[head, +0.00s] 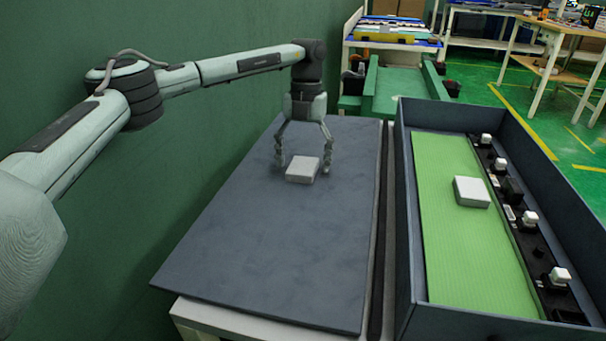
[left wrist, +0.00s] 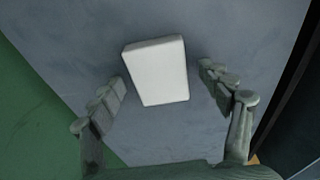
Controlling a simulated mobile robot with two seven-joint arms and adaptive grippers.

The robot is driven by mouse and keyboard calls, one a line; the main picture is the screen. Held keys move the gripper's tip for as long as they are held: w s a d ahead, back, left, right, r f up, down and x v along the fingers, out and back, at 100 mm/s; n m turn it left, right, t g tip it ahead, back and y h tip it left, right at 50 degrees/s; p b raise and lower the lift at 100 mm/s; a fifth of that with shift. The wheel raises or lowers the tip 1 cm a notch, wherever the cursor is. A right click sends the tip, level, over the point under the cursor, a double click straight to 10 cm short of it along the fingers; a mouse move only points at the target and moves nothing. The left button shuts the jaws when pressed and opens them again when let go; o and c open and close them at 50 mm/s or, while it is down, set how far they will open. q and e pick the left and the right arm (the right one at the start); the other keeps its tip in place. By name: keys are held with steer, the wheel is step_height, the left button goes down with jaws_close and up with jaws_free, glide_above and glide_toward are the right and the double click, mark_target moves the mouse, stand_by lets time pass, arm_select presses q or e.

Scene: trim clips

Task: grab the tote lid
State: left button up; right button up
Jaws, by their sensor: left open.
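The tote lid (head: 270,245) looks to be the large flat blue-grey panel lying on a light stand. It fills much of the left wrist view (left wrist: 235,30). A white block (head: 302,170), perhaps its handle, sits on the panel toward the far end. My left gripper (head: 303,167) points down over the block, open, with one finger on each side. In the left wrist view the white block (left wrist: 157,72) lies between and slightly beyond the fingers, with gaps on both sides. My right gripper is not in view.
An open blue-grey tote (head: 404,220) stands to the right, with a green floor (head: 450,240), a white block (head: 472,191) and a black strip bearing small white-topped parts. A green wall (head: 200,60) runs close along the left. Workbenches stand at the back.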

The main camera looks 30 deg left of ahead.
arm_select(q)
steer(key=shift+r, duration=0.1)
steer(key=c, duration=1.5)
